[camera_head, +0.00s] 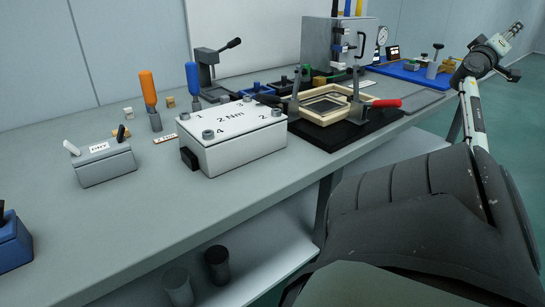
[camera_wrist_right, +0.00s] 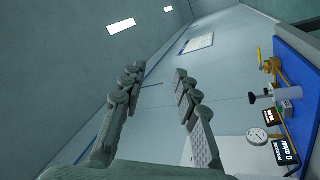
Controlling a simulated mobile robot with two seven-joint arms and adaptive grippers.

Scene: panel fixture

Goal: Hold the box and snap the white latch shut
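A small grey box (camera_head: 106,168) with a label stands near the left front of the bench. A white lever (camera_head: 71,148), which looks like the white latch, sticks up tilted at its left end, and a black lever (camera_head: 121,133) is at its right end. I cannot tell how the white lever engages. My right gripper (camera_head: 515,28) is raised at the far right, well away from the box. In the right wrist view its fingers (camera_wrist_right: 158,74) are apart with nothing between them. My left gripper is not in view.
A larger white box (camera_head: 238,150) marked 2 Nm stands right of the grey box. Two screwdrivers, orange (camera_head: 148,90) and blue (camera_head: 192,77), stand behind. A blue box (camera_head: 10,243) is at the left edge. A clamp fixture (camera_head: 325,104) lies farther right. The bench front is clear.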

